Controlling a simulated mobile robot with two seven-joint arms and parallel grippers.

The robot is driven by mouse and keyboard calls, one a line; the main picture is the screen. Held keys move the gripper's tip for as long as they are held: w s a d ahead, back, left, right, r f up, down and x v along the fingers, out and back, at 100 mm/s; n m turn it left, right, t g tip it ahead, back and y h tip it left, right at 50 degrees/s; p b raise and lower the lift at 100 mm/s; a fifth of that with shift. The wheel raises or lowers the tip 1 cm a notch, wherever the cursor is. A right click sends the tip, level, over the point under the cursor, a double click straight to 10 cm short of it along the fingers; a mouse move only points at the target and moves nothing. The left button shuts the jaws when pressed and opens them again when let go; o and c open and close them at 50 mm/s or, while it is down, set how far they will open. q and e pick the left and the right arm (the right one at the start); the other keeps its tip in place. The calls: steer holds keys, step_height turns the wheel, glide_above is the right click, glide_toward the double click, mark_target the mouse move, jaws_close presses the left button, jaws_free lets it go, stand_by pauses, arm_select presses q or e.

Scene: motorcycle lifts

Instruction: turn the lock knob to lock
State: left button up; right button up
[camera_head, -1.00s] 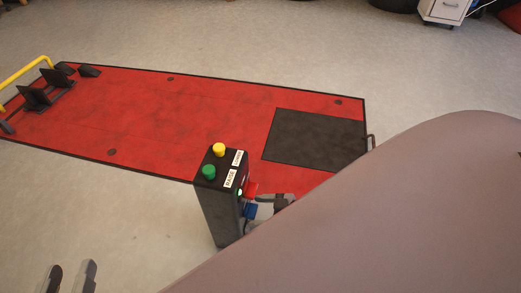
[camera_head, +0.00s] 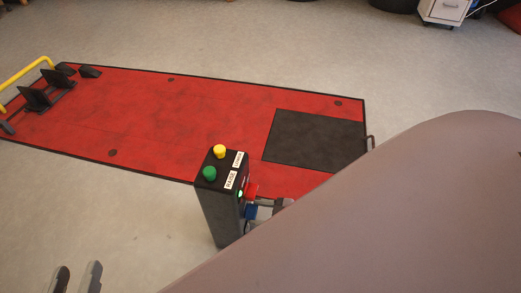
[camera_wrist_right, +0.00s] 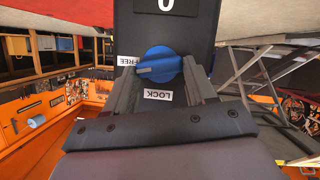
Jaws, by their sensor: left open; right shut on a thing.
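The blue lock knob (camera_wrist_right: 158,65) is on the side of the dark control box (camera_head: 219,205). In the right wrist view its white mark points left, toward the FREE label (camera_wrist_right: 130,61). The LOCK label (camera_wrist_right: 158,95) is below the knob. My right gripper (camera_wrist_right: 161,70) is shut on the knob, with a finger on each side. In the head view the knob (camera_head: 250,212) is partly hidden by that gripper (camera_head: 264,204). My left gripper (camera_head: 78,279) is open and empty at the lower left.
The box top has a green button (camera_head: 209,173) and a yellow button (camera_head: 219,151). A red part (camera_head: 252,190) sits above the knob. The red lift platform (camera_head: 170,115) lies behind the box. My right arm covers the lower right of the head view.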

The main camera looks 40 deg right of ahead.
arm_select(q)
steer(key=shift+w+r, duration=0.1)
steer(key=shift+r, duration=0.2)
arm_select(e)
steer(key=shift+s+a+f+n+t+h, duration=0.1)
steer(key=shift+n+t+h, duration=0.25)
steer(key=shift+n, duration=0.35)
steer(key=shift+s+a+n+t+h, duration=0.15)
steer(key=shift+n+t, duration=0.3)
steer(key=shift+n, duration=0.25)
steer(key=shift+d, duration=0.1)
arm_select(q)
steer(key=shift+f, duration=0.1)
arm_select(e)
steer(key=o, duration=1)
steer(key=shift+o, duration=0.2)
arm_select(q)
steer(key=d+p, duration=0.1)
steer(key=n+g+p, duration=0.1)
steer(key=shift+w+d+f+h+p, duration=0.1)
steer(key=shift+w+d+h+p, duration=0.2)
steer(key=shift+d+p, duration=0.1)
arm_select(e)
steer(key=v, duration=0.7)
